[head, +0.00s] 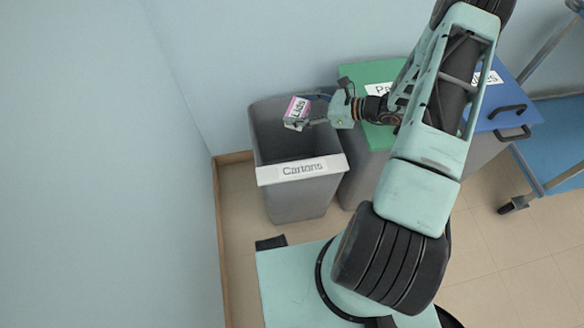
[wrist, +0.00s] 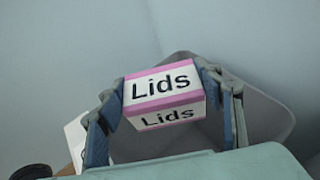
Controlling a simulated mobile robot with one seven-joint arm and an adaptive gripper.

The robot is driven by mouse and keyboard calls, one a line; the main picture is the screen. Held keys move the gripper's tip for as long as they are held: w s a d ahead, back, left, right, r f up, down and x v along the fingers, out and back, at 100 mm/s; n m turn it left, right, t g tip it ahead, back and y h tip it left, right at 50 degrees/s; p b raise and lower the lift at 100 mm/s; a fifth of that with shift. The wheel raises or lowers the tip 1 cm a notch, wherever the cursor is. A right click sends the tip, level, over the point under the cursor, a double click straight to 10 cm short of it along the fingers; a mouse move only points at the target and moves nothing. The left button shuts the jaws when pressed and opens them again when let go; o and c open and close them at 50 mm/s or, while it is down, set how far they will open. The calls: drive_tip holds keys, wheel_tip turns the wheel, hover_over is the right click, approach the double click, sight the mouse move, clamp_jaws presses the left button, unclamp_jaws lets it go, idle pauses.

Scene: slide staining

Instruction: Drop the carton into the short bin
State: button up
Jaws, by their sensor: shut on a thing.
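A small white and pink carton marked "Lids" (head: 298,107) is held over the open top of the short grey bin (head: 292,196). The bin has a white label reading "Cartons". My gripper (head: 307,116) is shut on the carton, above the bin's right half. In the wrist view the carton (wrist: 165,95) sits between the two fingers of my gripper (wrist: 166,92), which press on its left and right ends. The grey bin (wrist: 268,112) shows behind and below it. The bin's floor is mostly hidden.
A taller bin with a green lid (head: 362,72) stands to the right of the short bin, beside one with a blue lid (head: 497,88). A blue-shelved cart (head: 562,125) stands at the far right. Blue walls close off the left and back.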

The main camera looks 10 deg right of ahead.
drive_tip(key=shift+f+b, duration=0.35)
drive_tip(key=shift+f, duration=0.6)
drive_tip(key=o, duration=1)
wheel_tip(320, 180, up, 10)
drive_tip(key=shift+r, duration=0.1)
